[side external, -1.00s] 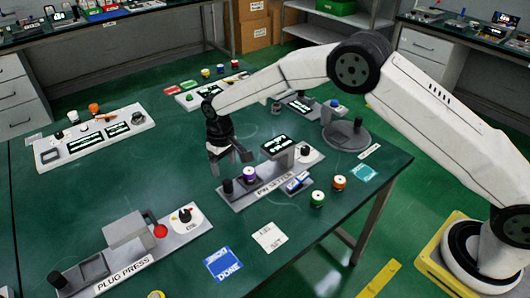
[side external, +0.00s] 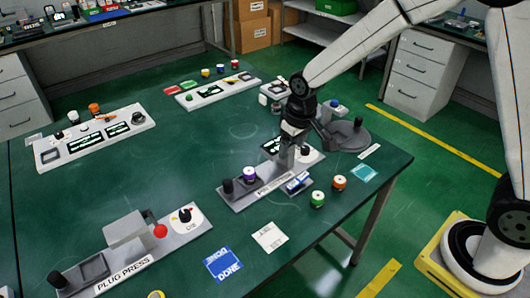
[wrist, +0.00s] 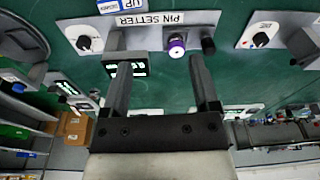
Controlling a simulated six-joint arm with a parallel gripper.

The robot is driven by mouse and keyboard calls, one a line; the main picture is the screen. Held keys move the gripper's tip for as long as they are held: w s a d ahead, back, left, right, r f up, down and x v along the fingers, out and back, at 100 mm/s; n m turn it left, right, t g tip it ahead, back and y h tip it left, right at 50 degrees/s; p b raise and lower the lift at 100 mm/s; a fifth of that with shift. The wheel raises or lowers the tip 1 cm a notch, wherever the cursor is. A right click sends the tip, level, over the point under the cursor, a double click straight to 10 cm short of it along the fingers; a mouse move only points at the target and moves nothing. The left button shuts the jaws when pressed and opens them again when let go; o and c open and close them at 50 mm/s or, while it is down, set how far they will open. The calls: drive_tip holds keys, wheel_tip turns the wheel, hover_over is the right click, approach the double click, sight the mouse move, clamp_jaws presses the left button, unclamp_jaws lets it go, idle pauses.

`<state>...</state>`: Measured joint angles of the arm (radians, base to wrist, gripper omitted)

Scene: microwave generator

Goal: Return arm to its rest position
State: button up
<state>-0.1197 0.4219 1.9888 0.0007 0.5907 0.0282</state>
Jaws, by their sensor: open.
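My gripper (side external: 289,158) is at the end of my raised arm, pointing down. In the side view it overlaps the right part of the PIN SETTER station (side external: 238,200) and hides some of it; its exact height above the station I cannot tell. In the wrist view the two fingers of my gripper (wrist: 160,72) are spread apart with nothing held between them. The purple-topped cylinder (side external: 249,174) stands on the station, apart from the fingers; it also shows in the wrist view (wrist: 176,46).
The PLUG PRESS station (side external: 125,245) stands at the front left of the green table. A green reel (side external: 318,199) and an orange reel (side external: 339,182) stand right of the PIN SETTER. A round grey stand (side external: 345,135) is behind my gripper. The table's middle left is clear.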

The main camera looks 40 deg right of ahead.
drive_tip(key=s+d, duration=0.2)
drive_tip(key=s, duration=0.5)
drive_tip(key=s+d+m+t, duration=0.1)
drive_tip(key=s+d, duration=0.2)
drive_tip(key=s, duration=0.4)
drive_tip(key=shift+s+r, duration=0.35)
